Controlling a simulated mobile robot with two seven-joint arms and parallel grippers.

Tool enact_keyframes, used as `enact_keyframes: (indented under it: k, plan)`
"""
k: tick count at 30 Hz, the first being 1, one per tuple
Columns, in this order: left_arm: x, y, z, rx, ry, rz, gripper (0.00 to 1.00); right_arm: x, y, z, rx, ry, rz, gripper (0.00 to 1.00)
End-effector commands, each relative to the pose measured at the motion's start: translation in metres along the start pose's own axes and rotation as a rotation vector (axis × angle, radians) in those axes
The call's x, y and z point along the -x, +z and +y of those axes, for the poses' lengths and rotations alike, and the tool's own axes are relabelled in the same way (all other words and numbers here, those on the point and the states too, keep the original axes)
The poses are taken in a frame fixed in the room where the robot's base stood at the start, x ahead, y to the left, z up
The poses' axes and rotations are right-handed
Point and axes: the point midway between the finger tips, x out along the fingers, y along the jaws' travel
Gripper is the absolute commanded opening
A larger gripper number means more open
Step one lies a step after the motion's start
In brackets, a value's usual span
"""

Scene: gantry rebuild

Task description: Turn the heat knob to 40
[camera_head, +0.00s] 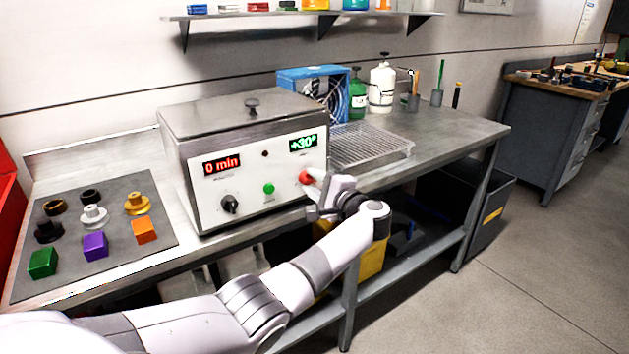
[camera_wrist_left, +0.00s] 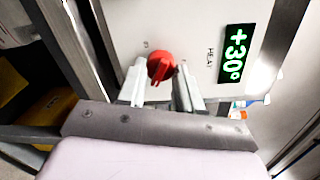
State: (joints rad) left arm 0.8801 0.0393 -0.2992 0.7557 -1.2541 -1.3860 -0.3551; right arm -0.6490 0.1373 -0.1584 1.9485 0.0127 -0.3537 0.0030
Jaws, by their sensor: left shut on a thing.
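The red heat knob (camera_head: 306,177) is on the right of the front panel of a metal bath unit (camera_head: 245,150). My left gripper (camera_head: 316,190) is at the knob. In the left wrist view the red knob (camera_wrist_left: 160,67) sits between the two fingertips of my left gripper (camera_wrist_left: 160,82), which is shut on it. The green display (camera_head: 303,143) above the knob reads +30°, and the same display (camera_wrist_left: 235,57) shows in the left wrist view beside the word HEAT. My right gripper is not in view.
A red display (camera_head: 221,165) reads 0 min, above a black knob (camera_head: 229,204). A green button (camera_head: 268,188) sits between the knobs. A grey mat (camera_head: 140,185) with colored blocks and rings lies left. A wire rack (camera_head: 370,146) stands right of the unit.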

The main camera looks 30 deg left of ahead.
Motion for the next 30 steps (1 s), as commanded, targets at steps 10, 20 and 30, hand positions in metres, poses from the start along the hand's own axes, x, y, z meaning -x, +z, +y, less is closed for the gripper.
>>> enact_keyframes:
  k: [10, 20, 30]
  plan:
    - [0.0011, -0.0008, 0.0019, -0.025, 0.003, 0.0, 0.04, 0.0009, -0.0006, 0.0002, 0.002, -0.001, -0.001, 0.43]
    - [0.0009, -0.0007, 0.0017, -0.023, 0.003, 0.0, 0.6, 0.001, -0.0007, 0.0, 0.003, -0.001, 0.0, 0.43]
    - [0.0072, -0.0011, 0.0013, -0.023, 0.0, 0.002, 0.6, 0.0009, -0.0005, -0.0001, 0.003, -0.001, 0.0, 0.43]
